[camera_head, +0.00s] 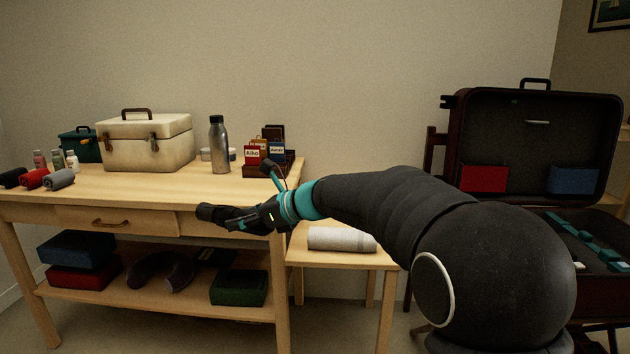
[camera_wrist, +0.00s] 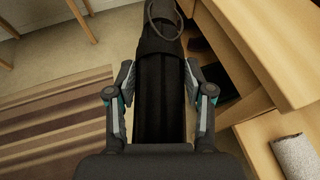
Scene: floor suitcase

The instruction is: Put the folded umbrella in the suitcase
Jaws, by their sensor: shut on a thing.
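The folded umbrella is black, with a thin wrist loop at its far end, and lies lengthwise between my fingers in the wrist view (camera_wrist: 160,95). My gripper (camera_wrist: 160,103) is shut on it. In the head view my gripper (camera_head: 243,217) is in front of the wooden table's front edge, with the dark umbrella end (camera_head: 211,212) sticking out to the left. The dark brown suitcase (camera_head: 535,118) stands open at the right, its lid upright. Several teal pieces lie in its base, which my arm partly hides.
The wooden table (camera_head: 120,187) holds a cream box (camera_head: 150,145), a steel bottle (camera_head: 219,144) and small boxes. Its shelf holds a dark neck pillow (camera_head: 160,270). A low side table (camera_head: 340,258) bears a rolled towel (camera_head: 341,239). A striped rug (camera_wrist: 50,130) lies on the floor.

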